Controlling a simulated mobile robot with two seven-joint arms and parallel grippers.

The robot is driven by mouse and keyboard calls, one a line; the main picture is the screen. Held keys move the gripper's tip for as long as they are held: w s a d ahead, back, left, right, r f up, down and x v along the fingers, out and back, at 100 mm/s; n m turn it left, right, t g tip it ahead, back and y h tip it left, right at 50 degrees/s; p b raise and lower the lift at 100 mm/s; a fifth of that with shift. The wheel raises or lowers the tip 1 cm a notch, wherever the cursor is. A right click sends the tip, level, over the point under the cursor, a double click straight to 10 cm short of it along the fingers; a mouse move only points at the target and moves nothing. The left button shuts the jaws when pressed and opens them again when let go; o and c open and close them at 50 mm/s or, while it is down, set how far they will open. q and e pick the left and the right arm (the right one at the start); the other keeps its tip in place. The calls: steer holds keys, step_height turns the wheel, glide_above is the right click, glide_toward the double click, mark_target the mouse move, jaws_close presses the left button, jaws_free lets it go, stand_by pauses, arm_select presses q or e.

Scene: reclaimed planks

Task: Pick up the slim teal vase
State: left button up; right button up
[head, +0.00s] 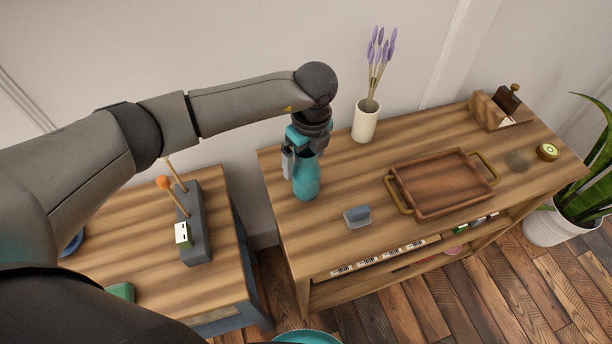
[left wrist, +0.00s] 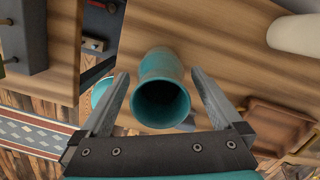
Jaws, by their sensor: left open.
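The slim teal vase (head: 307,180) stands upright on the wooden console near its left end. In the left wrist view the vase (left wrist: 160,72) shows from above, its dark open mouth facing the camera. My left gripper (head: 301,167) comes down over the vase from above. In the left wrist view its two fingers (left wrist: 158,95) are apart, one on each side of the vase's mouth, with a visible gap on both sides. The gripper hides part of the vase's upper end in the head view. My right gripper does not show.
A white vase with lavender (head: 365,122) stands behind, to the right. A brown tray (head: 440,185) with handles and a small grey-blue object (head: 357,216) lie to the right. A lower table (head: 135,235) stands to the left, across a gap. A potted plant (head: 550,226) is at far right.

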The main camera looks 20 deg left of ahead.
arm_select(q)
jaws_close()
stand_by(0.8)
